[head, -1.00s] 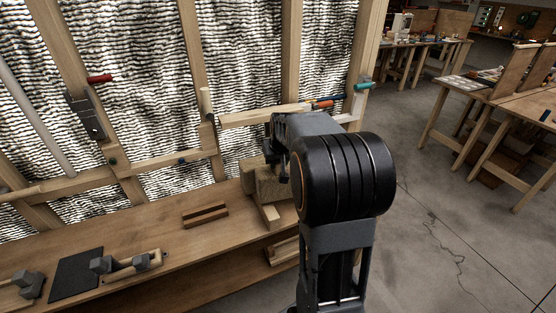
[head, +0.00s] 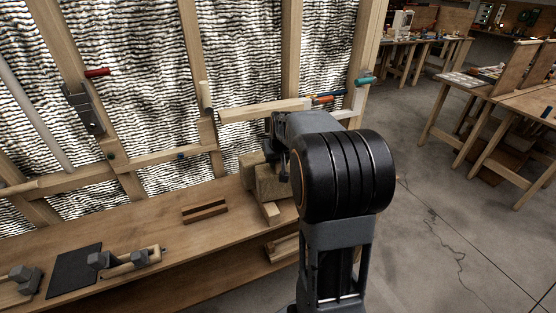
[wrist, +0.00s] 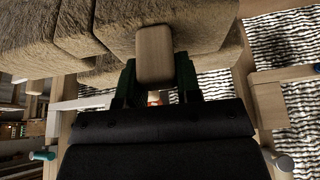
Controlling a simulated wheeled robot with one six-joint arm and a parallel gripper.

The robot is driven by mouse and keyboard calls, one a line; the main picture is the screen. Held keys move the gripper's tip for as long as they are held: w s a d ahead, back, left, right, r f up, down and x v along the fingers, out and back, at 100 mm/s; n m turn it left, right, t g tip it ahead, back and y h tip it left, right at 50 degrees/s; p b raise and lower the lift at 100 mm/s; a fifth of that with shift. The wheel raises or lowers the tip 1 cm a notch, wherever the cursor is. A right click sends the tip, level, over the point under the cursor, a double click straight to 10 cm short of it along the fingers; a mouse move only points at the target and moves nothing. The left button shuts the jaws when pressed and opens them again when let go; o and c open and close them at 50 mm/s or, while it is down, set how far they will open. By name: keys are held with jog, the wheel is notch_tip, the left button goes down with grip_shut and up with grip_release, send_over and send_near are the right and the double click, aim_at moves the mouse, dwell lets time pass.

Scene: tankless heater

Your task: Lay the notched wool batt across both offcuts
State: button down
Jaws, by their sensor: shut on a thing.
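The notched wool batt (wrist: 85,35) is a brown, fibrous block across the top of the wrist view, with a groove in its face. In the head view its tan side (head: 268,184) shows just left of my arm, over the bench. My gripper (wrist: 156,75) has its dark fingers on either side of a pale rounded wooden piece (wrist: 154,53) that lies against the batt. Its jaws are shut on this piece. A pale wood offcut (head: 270,212) sticks out below the batt. My arm hides the batt's right side, and I cannot make out a second offcut there.
The bench (head: 150,220) runs along a stud wall with wavy lining. Brown wood strips (head: 204,211) lie on it, left of the batt. A dark mat (head: 74,271) and a wooden tool (head: 130,262) lie farther left. A rail (head: 262,110) crosses behind the batt.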

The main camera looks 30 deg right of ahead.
jog(key=shift+f, duration=0.3)
jog(key=c, duration=0.7)
grip_release()
jog(key=v, duration=1.3)
jog(key=shift+s+r, duration=0.1)
jog(key=shift+r, duration=0.25)
